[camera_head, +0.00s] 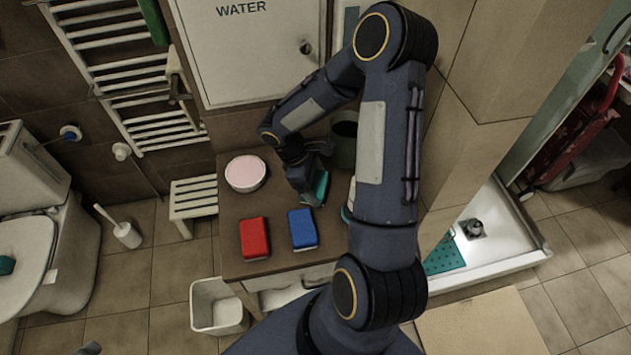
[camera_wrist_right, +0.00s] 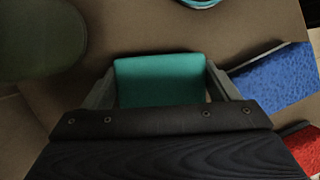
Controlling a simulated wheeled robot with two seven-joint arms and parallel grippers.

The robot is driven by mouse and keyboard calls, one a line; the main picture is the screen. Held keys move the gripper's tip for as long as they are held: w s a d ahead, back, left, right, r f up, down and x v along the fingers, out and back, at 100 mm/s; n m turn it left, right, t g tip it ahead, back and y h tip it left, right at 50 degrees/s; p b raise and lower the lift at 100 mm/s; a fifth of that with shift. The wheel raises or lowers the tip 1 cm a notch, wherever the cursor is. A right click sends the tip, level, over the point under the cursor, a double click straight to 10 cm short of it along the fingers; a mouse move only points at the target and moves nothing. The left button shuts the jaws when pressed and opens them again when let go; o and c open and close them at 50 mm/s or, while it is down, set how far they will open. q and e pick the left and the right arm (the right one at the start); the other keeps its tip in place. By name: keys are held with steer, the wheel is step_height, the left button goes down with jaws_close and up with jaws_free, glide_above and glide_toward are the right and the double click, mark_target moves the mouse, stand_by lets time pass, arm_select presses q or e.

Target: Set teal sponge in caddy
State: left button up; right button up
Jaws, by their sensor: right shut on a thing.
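The teal sponge (camera_wrist_right: 160,80) is between the two fingers of my right gripper (camera_wrist_right: 158,92), which is shut on it. In the head view the teal sponge (camera_head: 320,186) shows beside the right gripper (camera_head: 310,190), over the table's right part, partly hidden by the gripper. A dark green round container (camera_head: 343,150), perhaps the caddy, stands behind and right of it, partly hidden by my arm. It also shows in the wrist view (camera_wrist_right: 38,35).
A blue sponge (camera_head: 303,229) and a red sponge (camera_head: 254,238) lie on the brown table (camera_head: 232,212). A white bowl with a pink top (camera_head: 245,173) stands at the back left. A white and teal item (camera_head: 347,212) is partly hidden behind my right arm.

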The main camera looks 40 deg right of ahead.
steer(key=shift+f, duration=0.15)
steer(key=o, duration=0.7)
steer(key=shift+o, duration=0.2)
